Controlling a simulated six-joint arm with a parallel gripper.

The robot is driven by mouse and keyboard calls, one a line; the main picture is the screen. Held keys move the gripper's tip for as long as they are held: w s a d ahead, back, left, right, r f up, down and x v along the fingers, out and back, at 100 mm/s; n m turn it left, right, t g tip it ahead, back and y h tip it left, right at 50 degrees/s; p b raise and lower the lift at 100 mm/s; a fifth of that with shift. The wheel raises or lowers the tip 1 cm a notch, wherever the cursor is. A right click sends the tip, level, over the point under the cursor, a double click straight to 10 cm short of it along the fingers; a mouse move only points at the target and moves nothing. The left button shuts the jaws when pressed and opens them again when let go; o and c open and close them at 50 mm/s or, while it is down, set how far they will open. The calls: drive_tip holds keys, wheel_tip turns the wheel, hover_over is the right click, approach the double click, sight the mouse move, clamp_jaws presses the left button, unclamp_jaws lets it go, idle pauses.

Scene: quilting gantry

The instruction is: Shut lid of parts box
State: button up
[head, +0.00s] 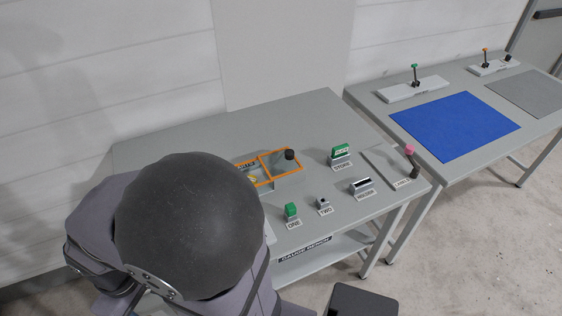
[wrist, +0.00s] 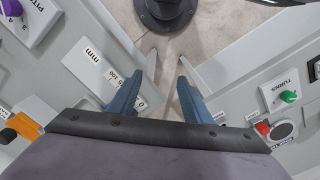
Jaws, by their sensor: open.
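The parts box appears to be the orange-edged grey box (head: 262,183) on the gauge bench in the head view. My arm hides its left part. Something yellow shows inside its left part. An orange-edged panel with a black knob (head: 290,154) is at its right; I cannot tell its exact tilt. The box is not recognisable in the wrist view. My gripper (wrist: 167,58) is open and empty in the wrist view, its fingertips over bare floor between two grey panels. In the head view my gripper is hidden behind my arm.
On the gauge bench (head: 330,115) stand a green block (head: 291,210), other small labelled holders and a pink-topped post (head: 410,150). A second table with a blue mat (head: 455,125) is at right. The wrist view shows a purple knob (wrist: 12,8) and a green knob (wrist: 288,96).

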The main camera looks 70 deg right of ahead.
drive_tip(key=shift+w, duration=0.1)
drive_tip(key=c, duration=0.5)
drive_tip(key=shift+w+d+r, duration=0.15)
drive_tip(key=shift+w+d, duration=0.1)
drive_tip(key=shift+w, duration=0.05)
clamp_jaws()
drive_tip(key=w+d+r+m+y, duration=0.1)
drive_tip(key=w+d+r+m, duration=0.2)
drive_tip(key=w+d, duration=0.5)
drive_tip(key=w+d+r+m+t+y+p, duration=0.1)
drive_tip(key=d+m, duration=0.1)
drive_tip(key=d, duration=1.2)
drive_tip(key=w+d+r+m+t+p, duration=0.1)
drive_tip(key=w+d+r+m+t, duration=0.1)
drive_tip(key=d, duration=1.1)
drive_tip(key=s+d+m+t, duration=0.1)
drive_tip(key=s+d, duration=0.6)
drive_tip(key=s+d+m+t, duration=0.1)
drive_tip(key=s+d, duration=0.6)
drive_tip(key=s, duration=0.1)
drive_tip(key=s+d+t+h+p, duration=0.1)
drive_tip(key=s+d, duration=0.6)
drive_tip(key=shift+s+d+f+m, duration=0.1)
drive_tip(key=shift+s+d+m, duration=0.2)
drive_tip(key=shift+m, duration=0.1)
drive_tip(key=s+d+t+h, duration=0.1)
drive_tip(key=s+d+h, duration=0.1)
drive_tip(key=s, duration=1.2)
drive_tip(key=shift+f, duration=0.25)
